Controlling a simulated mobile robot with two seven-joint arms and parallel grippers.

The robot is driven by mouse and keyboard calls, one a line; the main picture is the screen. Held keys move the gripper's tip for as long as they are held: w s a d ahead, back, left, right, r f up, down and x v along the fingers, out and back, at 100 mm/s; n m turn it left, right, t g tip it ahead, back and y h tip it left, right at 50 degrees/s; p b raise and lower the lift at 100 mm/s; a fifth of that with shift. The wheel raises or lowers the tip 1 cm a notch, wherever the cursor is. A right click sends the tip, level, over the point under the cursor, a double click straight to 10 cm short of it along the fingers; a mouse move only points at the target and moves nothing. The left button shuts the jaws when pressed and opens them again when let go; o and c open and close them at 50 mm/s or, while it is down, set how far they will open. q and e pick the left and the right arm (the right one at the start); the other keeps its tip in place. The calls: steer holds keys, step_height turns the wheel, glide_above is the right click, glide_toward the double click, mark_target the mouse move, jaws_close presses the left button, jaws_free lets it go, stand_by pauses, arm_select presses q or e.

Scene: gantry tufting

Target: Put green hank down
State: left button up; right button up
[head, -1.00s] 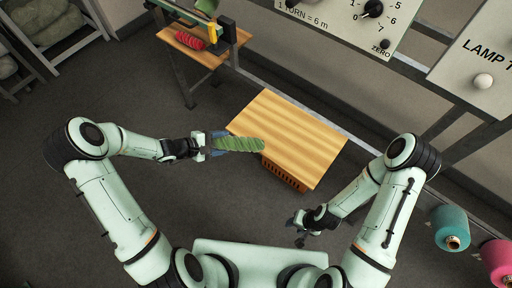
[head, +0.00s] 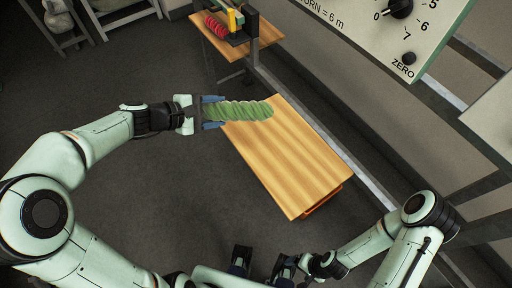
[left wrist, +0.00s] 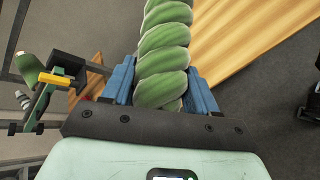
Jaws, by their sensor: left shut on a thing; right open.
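The green hank (head: 240,111) is a twisted, rope-like bundle. My left gripper (head: 212,112) is shut on its left end, and the hank points to the right over the far-left end of the wooden table top (head: 288,165). Whether the hank touches the wood I cannot tell. In the left wrist view the hank (left wrist: 163,55) stands between the two blue fingers, with the wooden top (left wrist: 240,35) behind it. My right gripper (head: 258,264) is open and empty at the bottom of the head view, short of the table.
A red hank (head: 216,26) lies on a smaller wooden stand (head: 222,42) at the back, beside a winding device. A metal rail (head: 350,160) runs along the table's right side, below a dial panel (head: 390,25). Most of the table top is bare.

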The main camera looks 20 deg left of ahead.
arm_select(q)
steer(key=shift+d+r, duration=0.2)
steer(key=shift+r, duration=0.25)
steer(key=shift+d+f, duration=0.1)
steer(key=shift+d, duration=0.05)
steer(key=shift+s+f+b, duration=0.1)
steer(key=shift+f+b, duration=2.5)
steer(key=shift+f, duration=7.1)
steer(key=o, duration=1.1)
steer(key=shift+a+r, duration=0.1)
steer(key=shift+a, duration=0.1)
